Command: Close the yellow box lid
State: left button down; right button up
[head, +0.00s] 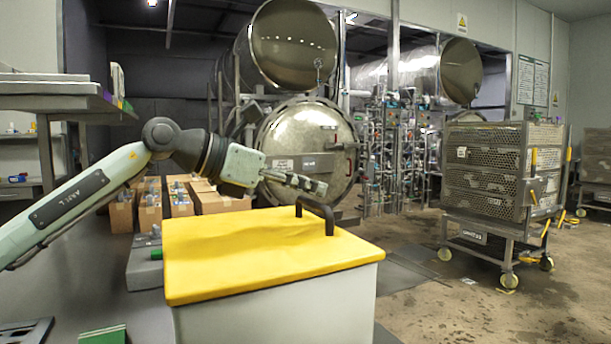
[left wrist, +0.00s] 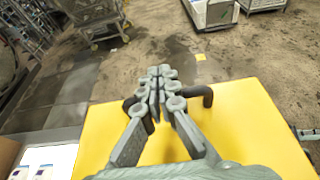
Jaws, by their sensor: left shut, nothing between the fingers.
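The yellow lid (head: 265,249) lies over the top of a white box (head: 280,312) in the head view. I see no clear gap along its near edge. A dark handle (head: 318,211) stands up at its far right side. My left gripper (head: 318,187) is shut and empty, just above the handle. In the left wrist view my left gripper (left wrist: 160,75) is over the yellow lid (left wrist: 235,118), with the dark handle (left wrist: 202,91) partly hidden behind its fingers. I cannot tell whether they touch. My right gripper is out of view.
Cardboard boxes (head: 205,197) stand behind the lid on the grey worktop (head: 75,260). A round steel autoclave door (head: 308,150) is beyond. A wheeled mesh cart (head: 490,175) stands at right.

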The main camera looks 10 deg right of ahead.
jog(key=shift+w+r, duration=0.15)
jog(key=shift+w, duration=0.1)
pick_arm(q)
jog(key=shift+r, duration=0.1)
jog(key=shift+r, duration=0.25)
notch_tip(320, 180, up, 13)
jog(key=s+a+p, duration=0.1)
jog(key=a, duration=0.1)
jog(key=shift+a+p, duration=0.25)
jog(key=shift+p, duration=0.1)
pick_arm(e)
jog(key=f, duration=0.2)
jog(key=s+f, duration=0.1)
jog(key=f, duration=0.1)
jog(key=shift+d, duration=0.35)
